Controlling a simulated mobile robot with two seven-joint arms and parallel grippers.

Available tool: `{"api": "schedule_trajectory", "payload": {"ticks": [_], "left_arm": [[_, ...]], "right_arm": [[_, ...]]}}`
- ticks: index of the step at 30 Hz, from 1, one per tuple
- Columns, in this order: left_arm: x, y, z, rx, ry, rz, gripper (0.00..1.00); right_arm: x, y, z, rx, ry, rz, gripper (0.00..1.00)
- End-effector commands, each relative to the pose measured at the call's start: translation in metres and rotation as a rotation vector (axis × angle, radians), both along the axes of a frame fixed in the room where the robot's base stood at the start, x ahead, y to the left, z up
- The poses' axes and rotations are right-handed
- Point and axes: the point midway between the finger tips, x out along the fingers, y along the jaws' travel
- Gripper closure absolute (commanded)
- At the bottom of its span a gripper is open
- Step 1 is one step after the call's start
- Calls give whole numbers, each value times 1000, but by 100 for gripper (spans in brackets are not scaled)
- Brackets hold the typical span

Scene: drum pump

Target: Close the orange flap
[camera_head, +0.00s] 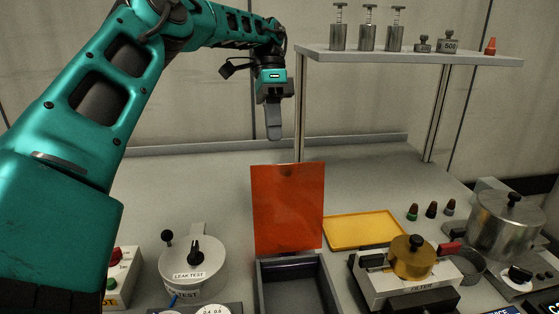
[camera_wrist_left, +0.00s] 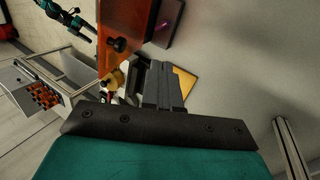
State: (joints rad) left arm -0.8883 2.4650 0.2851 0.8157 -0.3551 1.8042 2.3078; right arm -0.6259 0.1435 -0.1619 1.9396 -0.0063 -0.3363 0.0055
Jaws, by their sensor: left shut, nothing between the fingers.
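The orange flap (camera_head: 288,208) stands upright at the back edge of a grey open box (camera_head: 296,284) in the head view. My right gripper is not in the head view.
A yellow tray (camera_head: 362,230) lies right of the flap, with a brass-topped filter unit (camera_head: 412,258) in front of it. A leak test unit (camera_head: 192,262) stands left of the box. A raised shelf (camera_head: 415,58) with metal weights is at the back right.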

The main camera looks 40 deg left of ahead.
Motion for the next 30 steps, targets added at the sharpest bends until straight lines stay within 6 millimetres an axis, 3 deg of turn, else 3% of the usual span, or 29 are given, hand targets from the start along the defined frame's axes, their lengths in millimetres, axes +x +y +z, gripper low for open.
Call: {"api": "schedule_trajectory", "payload": {"ticks": [9,19,30], "left_arm": [[-14,-19,-47,-4,1,-3,100],[-31,-44,-36,-1,0,-1,100],[-35,-49,-35,0,0,1,100]], "right_arm": [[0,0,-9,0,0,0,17],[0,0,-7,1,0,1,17],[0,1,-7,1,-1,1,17]]}}
